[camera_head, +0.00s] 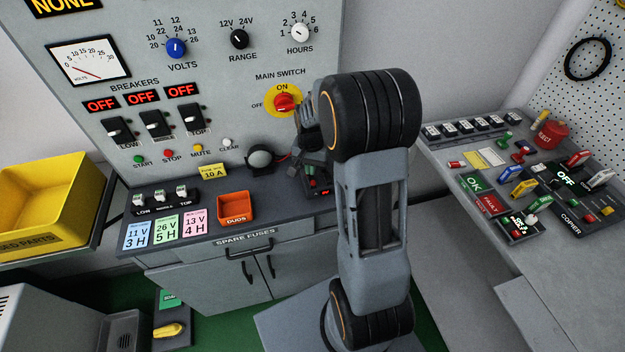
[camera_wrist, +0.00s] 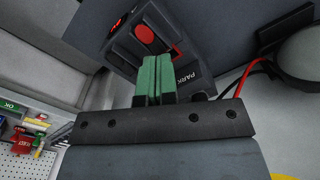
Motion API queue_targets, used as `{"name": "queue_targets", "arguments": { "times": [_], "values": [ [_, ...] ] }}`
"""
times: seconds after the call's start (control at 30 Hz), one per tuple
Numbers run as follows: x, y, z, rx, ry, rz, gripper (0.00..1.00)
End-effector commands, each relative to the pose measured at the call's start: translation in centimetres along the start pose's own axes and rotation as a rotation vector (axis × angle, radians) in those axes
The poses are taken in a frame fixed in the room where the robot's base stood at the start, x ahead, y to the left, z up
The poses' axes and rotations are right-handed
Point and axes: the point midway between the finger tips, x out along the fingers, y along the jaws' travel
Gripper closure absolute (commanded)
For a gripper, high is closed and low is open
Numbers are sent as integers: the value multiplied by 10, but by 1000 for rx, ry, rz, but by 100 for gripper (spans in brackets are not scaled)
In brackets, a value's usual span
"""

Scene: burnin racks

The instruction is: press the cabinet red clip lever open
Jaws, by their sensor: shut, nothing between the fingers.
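My gripper (camera_wrist: 156,62) is shut in the wrist view, its two green fingers side by side with nothing between them. The fingertips are in front of a dark box (camera_wrist: 195,62) marked PARK; I cannot tell whether they touch it. The box has a round red button (camera_wrist: 144,33) just beyond the fingertips and a small red part (camera_wrist: 177,51) to their right, partly hidden. I cannot tell which red part is the clip lever. In the head view the box (camera_head: 317,183) shows at the back of the cabinet (camera_head: 215,284), partly covered by my arm.
A red and a black wire (camera_wrist: 240,75) run to a round grey fitting (camera_wrist: 302,52), right of my fingers. An orange DUDS tray (camera_head: 236,207) and coloured cards stand on the cabinet top. A panel with breakers and a red main switch (camera_head: 285,102) rises behind.

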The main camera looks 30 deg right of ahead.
Motion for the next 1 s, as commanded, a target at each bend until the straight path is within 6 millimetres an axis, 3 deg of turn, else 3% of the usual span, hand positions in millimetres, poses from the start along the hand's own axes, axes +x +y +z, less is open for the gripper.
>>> {"name": "queue_targets", "arguments": {
  "times": [1.0],
  "values": [
    [16, 0, 0, 0, 0, 0, 100]
  ]
}}
